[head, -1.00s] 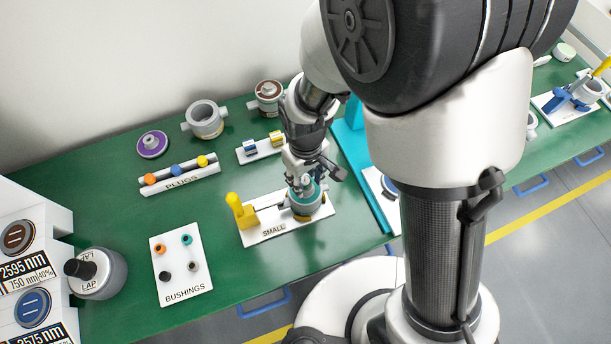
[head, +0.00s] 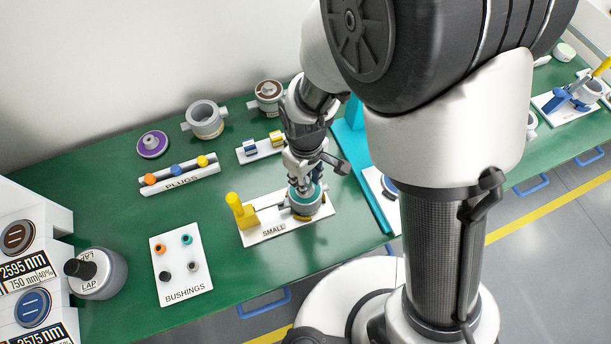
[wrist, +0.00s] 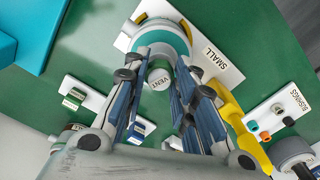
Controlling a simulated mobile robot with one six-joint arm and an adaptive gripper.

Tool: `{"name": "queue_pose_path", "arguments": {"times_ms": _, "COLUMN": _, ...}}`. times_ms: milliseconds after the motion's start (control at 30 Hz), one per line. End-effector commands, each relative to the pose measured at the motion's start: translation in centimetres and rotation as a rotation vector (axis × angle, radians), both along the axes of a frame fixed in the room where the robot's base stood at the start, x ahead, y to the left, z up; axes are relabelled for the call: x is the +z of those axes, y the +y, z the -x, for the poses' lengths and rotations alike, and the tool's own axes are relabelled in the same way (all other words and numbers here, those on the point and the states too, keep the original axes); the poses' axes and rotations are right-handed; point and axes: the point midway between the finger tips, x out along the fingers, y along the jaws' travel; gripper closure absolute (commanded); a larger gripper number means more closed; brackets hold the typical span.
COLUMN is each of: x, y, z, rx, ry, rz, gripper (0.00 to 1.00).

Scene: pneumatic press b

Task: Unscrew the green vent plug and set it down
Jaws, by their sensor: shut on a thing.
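The vent plug (wrist: 158,79), with a pale grey top lettered VENT, sits upright over the part with a teal-green ring (wrist: 165,38). My gripper (wrist: 161,69) is shut on the plug, one finger on each side of it. In the head view my gripper (head: 303,184) points down onto this part, which is held on the white plate marked SMALL (head: 263,236). The fingers hide most of the plug there, and its thread is hidden. I cannot tell whether it is still seated in the part.
A yellow clamp handle (head: 236,204) stands at the left of the plate. The BUSHINGS board (head: 182,275) lies front left and the PLUGS rack (head: 184,183) behind it. A teal press frame (head: 362,165) stands close on the right. Green table is bare between plate and boards.

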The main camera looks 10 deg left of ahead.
Motion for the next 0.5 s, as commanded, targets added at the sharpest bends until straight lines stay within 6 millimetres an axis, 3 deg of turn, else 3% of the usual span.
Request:
{"name": "queue_pose_path", "arguments": {"times_ms": 100, "x": 0.01, "y": -0.02, "z": -0.03, "rx": 0.092, "ry": 0.000, "rz": 0.000, "gripper": 0.88}}
{"name": "queue_pose_path", "arguments": {"times_ms": 500, "x": 0.02, "y": -0.02, "z": -0.05, "rx": 0.198, "ry": 0.000, "rz": 0.000, "gripper": 0.88}}
